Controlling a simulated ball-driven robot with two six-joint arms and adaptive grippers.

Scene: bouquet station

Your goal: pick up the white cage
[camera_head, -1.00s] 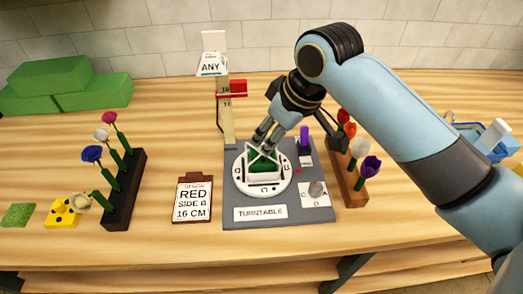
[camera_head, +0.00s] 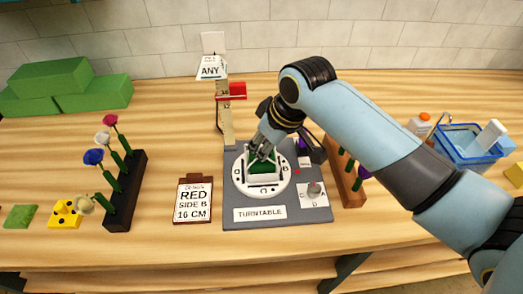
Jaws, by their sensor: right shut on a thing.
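The white cage (camera_head: 265,181) sits over a green block (camera_head: 260,168) in the middle of the white turntable ring (camera_head: 243,185). The ring lies on the grey turntable board (camera_head: 295,217). My right gripper (camera_head: 261,151) reaches down from above and is shut on the top of the cage. Its fingers hide part of the cage top, and I see no clear gap between the cage and the turntable. My left gripper is not in view.
A dark rack of flowers (camera_head: 125,195) stands left, a wooden flower rack (camera_head: 350,190) right, partly behind my right arm. A clipboard (camera_head: 193,200) lies left of the board. A red-clipped ruler post (camera_head: 227,125) stands behind it. A blue basket (camera_head: 462,150) is far right.

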